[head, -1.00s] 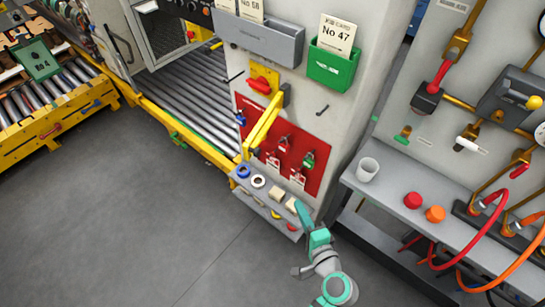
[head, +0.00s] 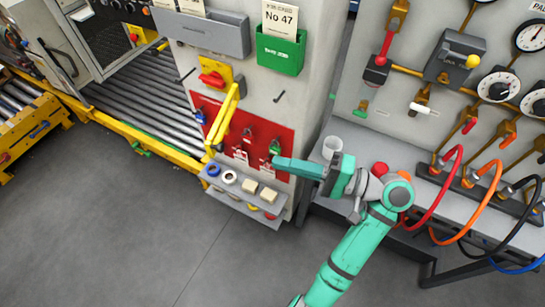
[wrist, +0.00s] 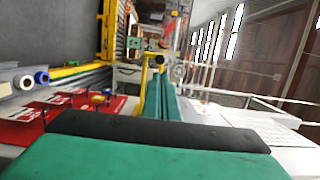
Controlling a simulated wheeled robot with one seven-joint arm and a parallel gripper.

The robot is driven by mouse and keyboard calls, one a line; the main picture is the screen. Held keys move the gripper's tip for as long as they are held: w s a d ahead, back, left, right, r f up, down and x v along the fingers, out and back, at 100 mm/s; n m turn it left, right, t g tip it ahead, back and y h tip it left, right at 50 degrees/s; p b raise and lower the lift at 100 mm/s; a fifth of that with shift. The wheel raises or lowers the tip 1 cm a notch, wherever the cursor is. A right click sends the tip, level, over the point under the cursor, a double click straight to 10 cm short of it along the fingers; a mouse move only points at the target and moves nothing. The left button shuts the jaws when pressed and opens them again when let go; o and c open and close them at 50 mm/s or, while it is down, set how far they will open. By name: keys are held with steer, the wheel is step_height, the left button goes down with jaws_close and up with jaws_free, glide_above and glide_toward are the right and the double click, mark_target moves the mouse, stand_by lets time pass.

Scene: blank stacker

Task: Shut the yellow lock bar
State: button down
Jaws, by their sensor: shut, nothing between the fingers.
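The yellow lock bar (head: 226,116) slants down and left across the front of the red panel (head: 284,137) on the grey cabinet, from a bracket below the red-and-yellow switch to a lower end above the small shelf. In the wrist view the yellow bar (wrist: 144,76) shows ahead, just left of my fingers. My gripper (head: 276,162) is shut and empty. It points left in front of the panel's lower right part, to the right of the bar and apart from it. In the wrist view my green fingertips (wrist: 163,84) lie together.
A small grey shelf (head: 238,207) with tape rolls and pale blocks sits below the panel. A green card box (head: 280,53) and a grey tray hang above. The floor at left is clear.

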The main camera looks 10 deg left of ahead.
mark_target(223, 148)
steer(key=a, duration=0.4)
steer(key=w+a, duration=0.1)
steer(key=a, duration=0.3)
steer(key=w+a, duration=0.1)
steer(key=a, duration=0.3)
steer(key=shift+a, duration=0.15)
